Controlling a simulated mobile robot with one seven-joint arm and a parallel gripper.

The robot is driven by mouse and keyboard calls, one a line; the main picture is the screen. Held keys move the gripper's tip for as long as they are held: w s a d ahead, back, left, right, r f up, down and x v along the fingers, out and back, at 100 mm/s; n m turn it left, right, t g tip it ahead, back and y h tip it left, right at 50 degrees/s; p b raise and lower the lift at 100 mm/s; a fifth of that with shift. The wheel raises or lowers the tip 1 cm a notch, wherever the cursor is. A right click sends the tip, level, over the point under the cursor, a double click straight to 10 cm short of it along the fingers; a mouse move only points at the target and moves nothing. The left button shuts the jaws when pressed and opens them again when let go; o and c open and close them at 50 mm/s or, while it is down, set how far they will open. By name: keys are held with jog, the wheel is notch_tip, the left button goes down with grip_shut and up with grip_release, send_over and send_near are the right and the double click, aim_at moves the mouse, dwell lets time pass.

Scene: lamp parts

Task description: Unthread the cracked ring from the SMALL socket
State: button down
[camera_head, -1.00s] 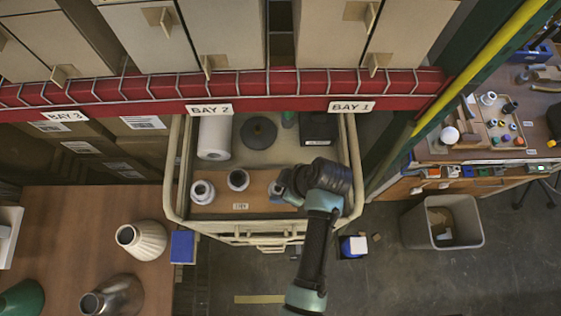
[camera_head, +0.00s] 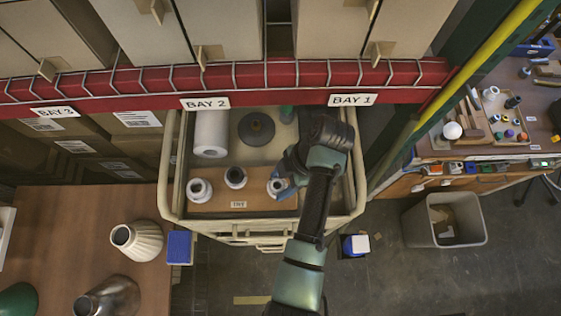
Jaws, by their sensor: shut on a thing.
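Three sockets stand in a row on the brown board of the cart: a left socket (camera_head: 199,190) with a wide white ring, a middle socket (camera_head: 235,177) with a white ring and dark opening, and a right socket (camera_head: 276,186), pale and partly covered by my gripper. I cannot read which is labelled small, and no crack is visible at this size. My gripper (camera_head: 283,190) comes from the right and is shut at the right socket's ring. The fingertips and the exact contact are mostly hidden by my wrist.
The cream cart (camera_head: 170,205) has raised rails around it. Behind the sockets are a white paper roll (camera_head: 211,134) and a dark round-based plunger-like thing (camera_head: 256,128). A red shelf beam (camera_head: 300,75) crosses behind. A grey bin (camera_head: 445,220) stands on the right floor.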

jog(key=shift+s+f+n, duration=0.1)
jog(key=shift+n, duration=0.2)
jog(key=n, duration=0.1)
jog(key=n+g+b, duration=0.1)
jog(key=n, duration=0.1)
jog(key=shift+w+n+g+h, duration=0.2)
jog(key=shift+n+g+h, duration=0.1)
jog(key=c, duration=1)
grip_release()
jog(key=shift+s, duration=0.1)
grip_shut()
jog(key=shift+r+p, duration=0.8)
jog(key=shift+r, duration=0.15)
jog(key=shift+r+p, duration=1.65)
